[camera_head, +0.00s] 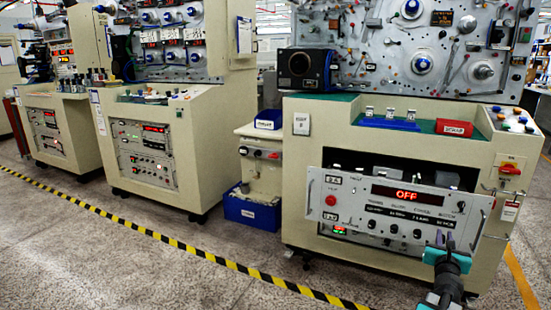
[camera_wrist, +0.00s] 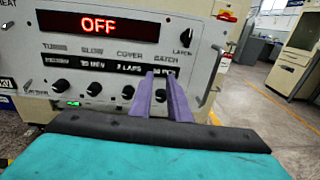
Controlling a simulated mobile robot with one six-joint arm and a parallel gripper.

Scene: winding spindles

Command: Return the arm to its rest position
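My gripper (camera_head: 445,240) is at the lower right in the head view, in front of the right end of the pulled-out control panel (camera_head: 345,205). In the wrist view its two purple fingers (camera_wrist: 162,84) point at the panel's lower row of black knobs (camera_wrist: 92,88). The fingers stand a little apart, with a narrow gap between them. I cannot tell whether they touch the rightmost knob, which they partly hide. The panel's red display (camera_wrist: 98,25) reads OFF. My arm reaches in from the bottom edge of the head view.
The panel's right handle (camera_wrist: 212,76) is close beside the fingers. A red rotary switch (camera_head: 510,169) is on the cabinet's right face. A blue bin (camera_head: 252,212) stands on the floor by the cabinet. Yellow-black tape (camera_head: 190,249) crosses the open floor in front.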

